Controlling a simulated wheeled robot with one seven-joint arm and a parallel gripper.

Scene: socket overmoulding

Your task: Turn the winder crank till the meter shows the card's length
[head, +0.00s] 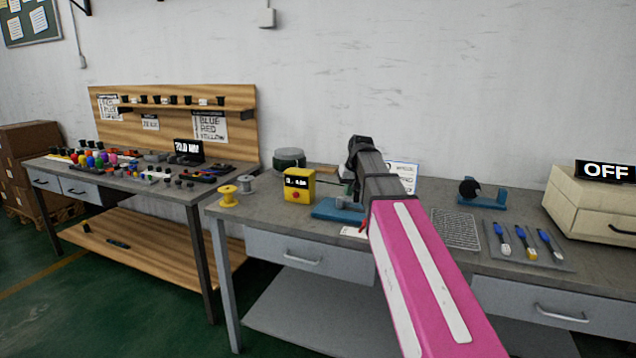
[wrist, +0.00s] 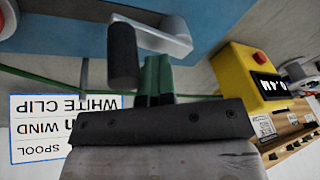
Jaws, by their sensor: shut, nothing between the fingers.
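The winder has a blue base (head: 335,209) on the bench, partly hidden behind my arm. In the wrist view, its grey crank arm (wrist: 158,38) and dark cylindrical knob (wrist: 123,58) show close up. My gripper (wrist: 155,78) has green fingers, shut with nothing between them, just right of the knob; I cannot tell whether they touch it. The yellow meter (head: 299,187) stands left of the winder; its display is too small to read surely. The card (wrist: 45,130) appears upside down with SPOOL, WIND and WHITE CLIP; its length figure is hidden.
Yellow (head: 228,196) and grey spools stand left of the meter. A wire rack (head: 455,229), a blue-based holder (head: 483,194) and several blue-handled tools lie to the right. A beige box (head: 590,212) with an OFF sign stands at far right. A green line crosses near the crank.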

